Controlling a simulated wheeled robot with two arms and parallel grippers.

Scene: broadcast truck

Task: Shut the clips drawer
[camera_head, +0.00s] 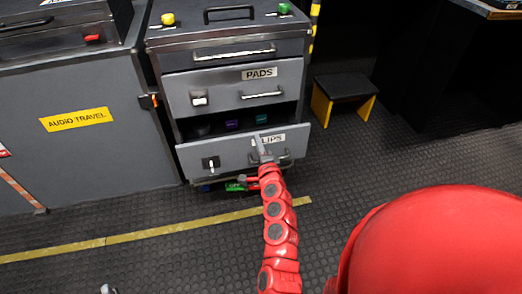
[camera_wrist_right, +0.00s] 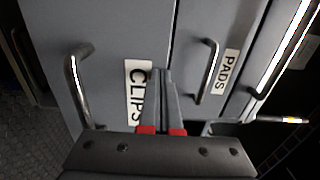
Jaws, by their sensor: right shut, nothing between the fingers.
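The clips drawer (camera_head: 232,154) is the lower grey drawer of the cabinet and stands pulled out, with its dark inside showing above its front. Its label is partly hidden behind my right gripper (camera_head: 261,148). In the right wrist view the right gripper (camera_wrist_right: 161,72) is shut and empty, its fingers pointing at the drawer front beside the CLIPS label (camera_wrist_right: 133,85). The drawer's bar handle (camera_wrist_right: 75,88) is left of the fingers, apart from them. I cannot tell whether the fingertips touch the front. A small grey tip (camera_head: 107,289) at the bottom left may be my left gripper.
The pads drawer (camera_head: 222,88) is above the clips drawer. Small purple and teal items (camera_head: 232,124) show inside the open drawer. A green item (camera_head: 236,186) is under it. A black and yellow step stool (camera_head: 345,87) stands right of the cabinet. An audio travel case (camera_head: 95,150) stands left.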

